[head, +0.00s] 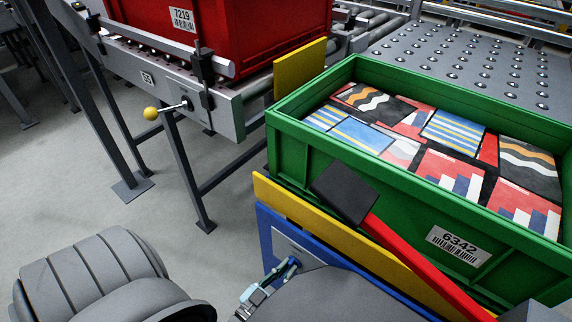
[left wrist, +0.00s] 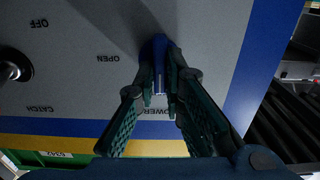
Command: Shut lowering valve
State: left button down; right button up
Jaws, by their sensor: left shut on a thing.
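The lowering valve has a blue lever (left wrist: 159,50) on a grey panel (left wrist: 75,70), with upside-down lettering that reads OPEN beside it and a partly hidden LOWER label below it. In the left wrist view my left gripper (left wrist: 160,88) has its two dark teal fingers closed on the lever, one on each side. In the head view my left gripper (head: 280,274) is at the blue-edged panel (head: 286,248) below the green crate; my arm hides most of the panel. My right gripper is not in view.
A black knob (left wrist: 14,68) sits between OFF and CATCH labels. A green crate (head: 385,185) holds patterned flat items. A red bar with a black end (head: 345,193) crosses a yellow plate (head: 330,232). A red crate (head: 235,40) stands on a roller conveyor with a yellow-knobbed lever (head: 151,113).

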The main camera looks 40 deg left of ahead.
pick_arm(q)
jog(key=c, duration=1.7)
grip_release()
jog(key=s, duration=1.2)
jog(key=shift+d, duration=0.15)
